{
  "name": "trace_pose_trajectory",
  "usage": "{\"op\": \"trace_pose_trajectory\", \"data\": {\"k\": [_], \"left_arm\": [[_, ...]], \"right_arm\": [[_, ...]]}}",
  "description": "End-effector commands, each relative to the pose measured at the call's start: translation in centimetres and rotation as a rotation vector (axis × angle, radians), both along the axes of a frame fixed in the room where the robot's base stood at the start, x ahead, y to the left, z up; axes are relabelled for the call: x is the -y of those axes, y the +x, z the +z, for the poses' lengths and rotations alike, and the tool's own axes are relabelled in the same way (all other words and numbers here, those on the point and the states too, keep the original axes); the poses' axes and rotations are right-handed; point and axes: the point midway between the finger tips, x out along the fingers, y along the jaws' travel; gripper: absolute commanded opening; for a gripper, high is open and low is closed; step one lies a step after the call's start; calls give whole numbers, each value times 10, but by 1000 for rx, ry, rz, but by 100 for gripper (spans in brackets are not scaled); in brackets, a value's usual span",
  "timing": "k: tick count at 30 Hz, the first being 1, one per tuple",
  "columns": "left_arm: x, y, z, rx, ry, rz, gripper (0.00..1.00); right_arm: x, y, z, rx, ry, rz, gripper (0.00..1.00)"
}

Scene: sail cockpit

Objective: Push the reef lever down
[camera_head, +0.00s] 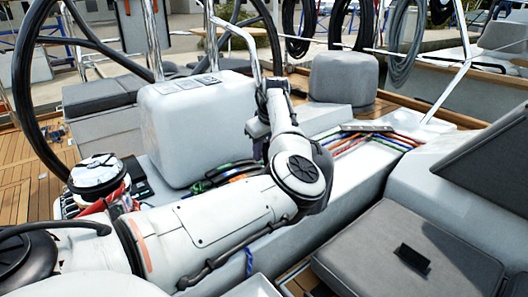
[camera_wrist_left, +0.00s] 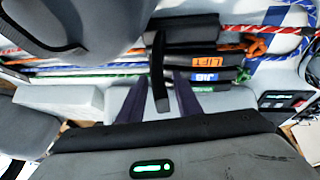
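A row of rope clutches with dark levers shows in the left wrist view. Closed levers carry an orange LIFT label (camera_wrist_left: 205,62), a blue JIB label (camera_wrist_left: 205,77) and a green label too small to read. One dark lever (camera_wrist_left: 160,75) stands raised toward the camera; I see no label on it, so I cannot tell by name that it is the reef lever. My left gripper (camera_wrist_left: 160,82) has its two purple fingers apart, one on each side of this lever, with gaps showing. In the head view the left gripper (camera_head: 258,148) is partly hidden by its wrist. My right gripper is not in view.
A white box-shaped pod (camera_head: 195,125) stands behind my left arm, near the steering wheel (camera_head: 25,75). A winch (camera_head: 97,178) is at the left. Coloured ropes (camera_head: 375,140) run along the white ledge. A grey cushioned seat (camera_head: 405,250) is at the lower right.

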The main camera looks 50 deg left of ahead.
Motion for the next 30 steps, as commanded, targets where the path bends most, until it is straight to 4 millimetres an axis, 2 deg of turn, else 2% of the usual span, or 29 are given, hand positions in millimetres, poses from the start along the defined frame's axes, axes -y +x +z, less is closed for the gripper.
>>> {"op": "trace_pose_trajectory", "data": {"k": [4, 11, 17, 25, 30], "left_arm": [[-3, 1, -7, 0, 0, 1, 31], [-3, 1, -7, 0, 0, 1, 31], [-3, 1, -7, 0, 0, 0, 0], [-3, 1, -7, 1, 0, 1, 0], [-3, -3, -6, 27, -1, 1, 0]], "right_arm": [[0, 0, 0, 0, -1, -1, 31], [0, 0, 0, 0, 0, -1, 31], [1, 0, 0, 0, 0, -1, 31], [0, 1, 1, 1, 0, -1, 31], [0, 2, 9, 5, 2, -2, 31]]}}
